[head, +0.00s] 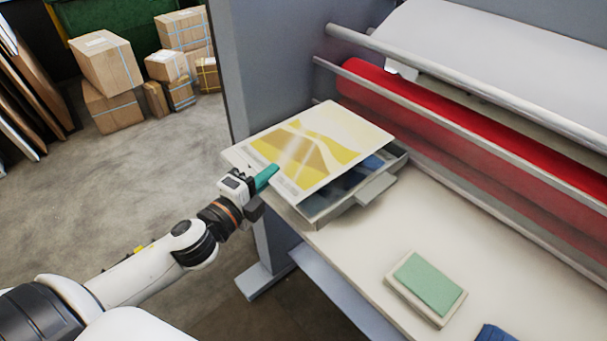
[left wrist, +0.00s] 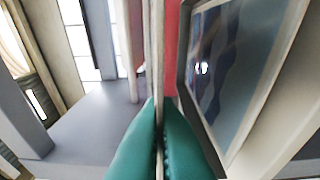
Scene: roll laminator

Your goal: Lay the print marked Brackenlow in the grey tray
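A yellow and white print (head: 318,148) is above a grey tray (head: 322,219) at the near left end of the laminator's table. No lettering on it is readable, so I cannot tell whether it is marked Brackenlow. My left gripper (head: 266,177) has its teal fingers shut on the print's near left edge. The left wrist view shows the fingers (left wrist: 160,135) pinching the thin sheet (left wrist: 154,50), seen edge-on. Under the print, a blue print (head: 373,163) partly shows in the tray; it also shows in the left wrist view (left wrist: 240,60). My right gripper is in neither view.
A green pad on a pale block (head: 430,283) lies on the pale table (head: 365,240), with a blue item (head: 495,333) nearer. The laminator's red roller (head: 430,105) and metal bars run along the back. Cardboard boxes (head: 107,62) stand on the floor, far left.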

